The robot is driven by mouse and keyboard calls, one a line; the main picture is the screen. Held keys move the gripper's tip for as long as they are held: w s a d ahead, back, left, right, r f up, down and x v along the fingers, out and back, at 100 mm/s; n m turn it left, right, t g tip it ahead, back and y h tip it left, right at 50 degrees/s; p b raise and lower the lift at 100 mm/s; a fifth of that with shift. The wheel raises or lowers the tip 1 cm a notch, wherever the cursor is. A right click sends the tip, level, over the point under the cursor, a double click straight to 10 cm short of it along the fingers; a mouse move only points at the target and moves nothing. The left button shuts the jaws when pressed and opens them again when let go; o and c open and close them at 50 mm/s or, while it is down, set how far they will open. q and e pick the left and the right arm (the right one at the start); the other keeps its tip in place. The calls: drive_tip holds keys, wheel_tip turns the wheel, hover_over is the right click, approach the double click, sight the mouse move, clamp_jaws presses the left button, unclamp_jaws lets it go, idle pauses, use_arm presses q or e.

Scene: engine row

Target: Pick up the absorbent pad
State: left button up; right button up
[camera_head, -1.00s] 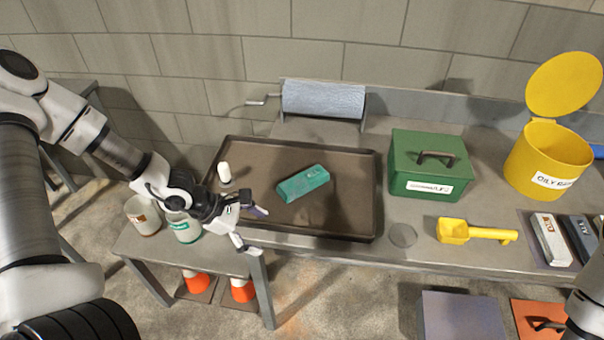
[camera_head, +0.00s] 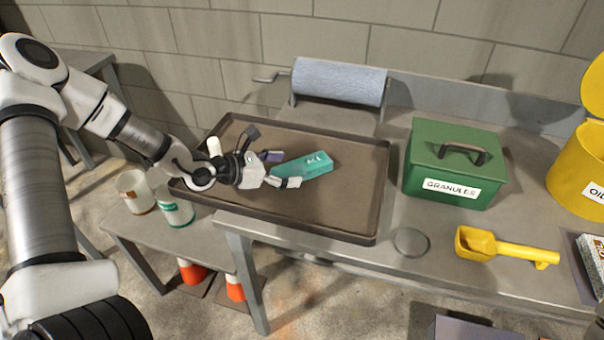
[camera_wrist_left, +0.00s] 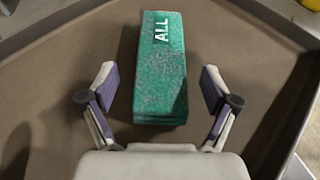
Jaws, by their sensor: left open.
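The absorbent pad is a green block (camera_head: 308,165) lying in the dark tray (camera_head: 352,220) in the head view. In the left wrist view the pad (camera_wrist_left: 158,75) shows white letters "ALL" on its top, its near end close to the gripper. My left gripper (camera_head: 279,169) is at the pad's left end, over the tray. In the left wrist view its two fingers (camera_wrist_left: 158,92) are spread open, one on each side of the pad's near end, with gaps to both sides. Nothing is held. My right gripper does not show.
A small white bottle (camera_head: 214,147) stands in the tray behind my left gripper. A paper roll (camera_head: 340,82) is behind the tray. A yellow bin (camera_head: 585,165) is at the right edge.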

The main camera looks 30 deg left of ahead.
sight(294, 167)
use_arm(q)
drive_tip(key=x, duration=0.3)
drive_tip(key=shift+w+d+f, duration=0.15)
drive_tip(key=shift+w+d, duration=0.1)
drive_tip(key=shift+s+a, duration=0.1)
drive_tip(key=shift+s, duration=0.05)
drive_tip(key=shift+c, duration=0.7)
drive_tip(key=c, duration=1.1)
drive_tip(key=shift+r, duration=0.2)
